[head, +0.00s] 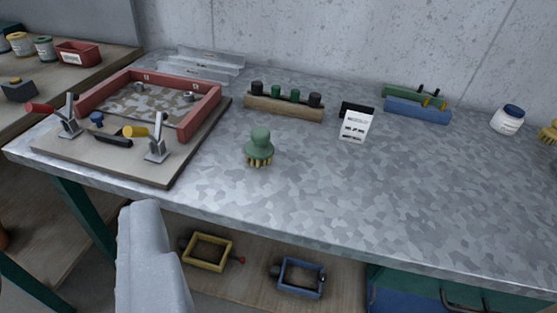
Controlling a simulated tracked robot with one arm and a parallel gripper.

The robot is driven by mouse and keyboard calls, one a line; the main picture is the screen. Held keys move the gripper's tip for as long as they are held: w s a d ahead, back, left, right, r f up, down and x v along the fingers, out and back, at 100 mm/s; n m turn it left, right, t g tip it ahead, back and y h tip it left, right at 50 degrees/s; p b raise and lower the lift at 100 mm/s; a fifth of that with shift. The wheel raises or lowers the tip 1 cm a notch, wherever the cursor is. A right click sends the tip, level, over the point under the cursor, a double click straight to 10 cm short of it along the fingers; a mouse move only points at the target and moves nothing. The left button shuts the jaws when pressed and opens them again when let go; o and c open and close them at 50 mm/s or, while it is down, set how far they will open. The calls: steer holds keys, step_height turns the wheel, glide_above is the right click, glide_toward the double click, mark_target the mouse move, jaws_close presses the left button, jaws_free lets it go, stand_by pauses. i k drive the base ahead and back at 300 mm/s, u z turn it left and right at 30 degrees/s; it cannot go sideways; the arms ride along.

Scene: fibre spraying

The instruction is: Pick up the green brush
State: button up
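The green brush (259,148) stands upright on the galvanised metal worktop (330,190), left of the middle and towards the front. Its round green knob and flared green base are on top, and its short yellowish bristles touch the table. Nothing touches its sides. A pale grey part of my arm rises at the lower left, in front of the table edge and apart from the brush. My gripper's fingers do not show.
Left of the brush is a board (110,155) with a red frame (145,78), toggle clamps and small tools. Behind it are a wooden block (283,107) with dark knobs and a small white sign (356,124). Blue block (417,110) and white jar (507,120) stand right. Front right is clear.

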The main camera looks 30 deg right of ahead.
mark_target(259, 151)
steer(key=z, duration=0.15)
steer(key=i, duration=1)
